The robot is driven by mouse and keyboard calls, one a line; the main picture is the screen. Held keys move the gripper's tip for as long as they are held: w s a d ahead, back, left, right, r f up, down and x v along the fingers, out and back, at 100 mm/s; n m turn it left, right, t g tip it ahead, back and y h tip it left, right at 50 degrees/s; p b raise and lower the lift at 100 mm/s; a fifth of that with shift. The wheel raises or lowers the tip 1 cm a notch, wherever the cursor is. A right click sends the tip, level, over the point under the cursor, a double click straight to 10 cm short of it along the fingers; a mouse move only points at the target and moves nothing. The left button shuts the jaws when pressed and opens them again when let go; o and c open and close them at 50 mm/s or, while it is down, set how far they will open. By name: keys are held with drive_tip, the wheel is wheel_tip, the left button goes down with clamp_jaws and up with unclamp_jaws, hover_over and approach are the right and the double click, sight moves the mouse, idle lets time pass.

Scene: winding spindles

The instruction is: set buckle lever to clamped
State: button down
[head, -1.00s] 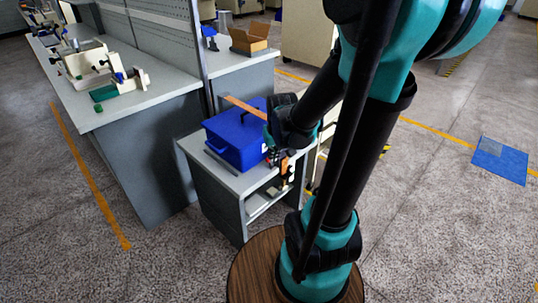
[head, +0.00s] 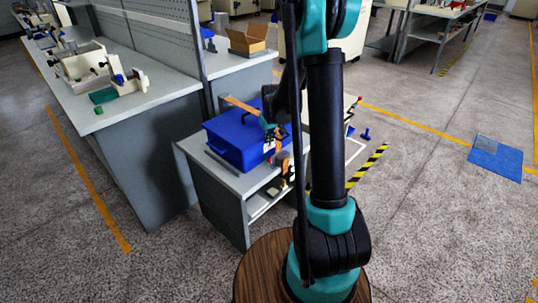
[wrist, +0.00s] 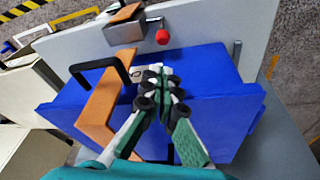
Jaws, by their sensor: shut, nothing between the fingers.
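A blue box (head: 235,138) sits on a small grey cabinet, with an orange strap (head: 240,105) across it. In the wrist view, the strap (wrist: 98,108) runs over the blue box (wrist: 207,85) and under a black handle (wrist: 98,66) to a metal buckle (wrist: 147,26). The buckle's lever ends in a red knob (wrist: 162,37), apart from my fingers. My gripper (wrist: 160,73) is shut and empty over the lid, next to a small white label (wrist: 137,75). In the head view, my gripper (head: 272,134) is small and partly hidden by the arm.
The grey cabinet (head: 195,154) has an open shelf below its top. A long workbench (head: 150,92) with fixtures stands at the left. An open cardboard box (head: 247,40) lies behind. Floor at the right is clear around a blue mat (head: 495,158).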

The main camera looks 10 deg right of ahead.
drive_tip(key=shift+f, duration=0.15)
drive_tip(key=x, duration=0.9)
drive_tip(key=shift+w+f, duration=0.2)
drive_tip(key=shift+f, duration=0.15)
